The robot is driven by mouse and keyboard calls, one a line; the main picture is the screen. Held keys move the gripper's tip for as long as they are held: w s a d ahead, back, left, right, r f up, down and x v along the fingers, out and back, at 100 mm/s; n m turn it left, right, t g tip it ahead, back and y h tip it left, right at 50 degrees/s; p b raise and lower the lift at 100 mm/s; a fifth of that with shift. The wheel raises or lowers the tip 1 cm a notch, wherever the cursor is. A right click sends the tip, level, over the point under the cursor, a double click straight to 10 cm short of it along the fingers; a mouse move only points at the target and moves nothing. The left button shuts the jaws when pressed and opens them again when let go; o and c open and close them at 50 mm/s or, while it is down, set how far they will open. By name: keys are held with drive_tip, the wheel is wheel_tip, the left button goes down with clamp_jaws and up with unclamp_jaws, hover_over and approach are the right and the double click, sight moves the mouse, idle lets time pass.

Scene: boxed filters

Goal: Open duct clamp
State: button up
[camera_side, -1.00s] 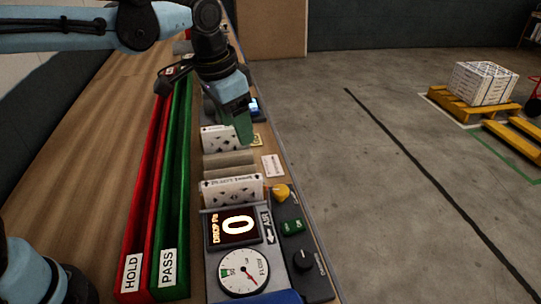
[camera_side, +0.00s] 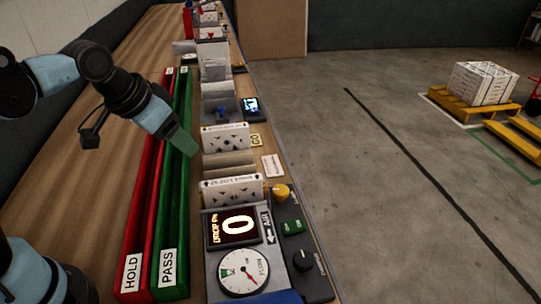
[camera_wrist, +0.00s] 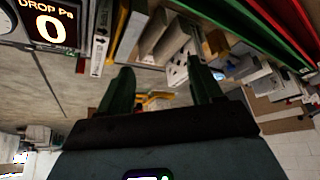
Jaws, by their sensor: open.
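The test station (camera_side: 212,262) at the near end of the bench has a lit display (camera_side: 236,227) reading 0 and a round flow gauge (camera_side: 243,271). A yellow handle (camera_side: 279,192) stands at its right rear corner; I cannot tell for sure whether it is the duct clamp or its position. A white boxed filter (camera_side: 232,188) stands just behind the display. My gripper (camera_side: 184,146) is open and empty, above the green PASS channel, left of the filters and apart from the handle. In the wrist view its two green fingers (camera_wrist: 163,80) are spread, and the display shows at upper left (camera_wrist: 48,25).
The red HOLD channel (camera_side: 131,270) and green PASS channel (camera_side: 169,268) run along the bench. Another white filter (camera_side: 225,137) and several units stand farther back. A control strip with green buttons (camera_side: 292,226) and a black knob (camera_side: 303,260) lies along the right edge.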

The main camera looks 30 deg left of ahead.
drive_tip(key=shift+n+t, duration=0.6)
drive_tip(key=shift+n, duration=0.1)
drive_tip(key=shift+s+a+f, duration=1.2)
drive_tip(key=shift+s+f, duration=0.1)
drive_tip(key=shift+s, duration=0.2)
drive_tip(key=w+d+r+m+g, duration=0.2)
drive_tip(key=w+d+r+m, duration=0.1)
drive_tip(key=w+d+r, duration=0.15)
drive_tip(key=m+g, duration=0.5)
drive_tip(key=m, duration=0.4)
hover_over(281, 190)
wheel_tip(281, 190, down, 4)
wheel_tip(281, 190, down, 12)
drive_tip(key=shift+r, duration=0.25)
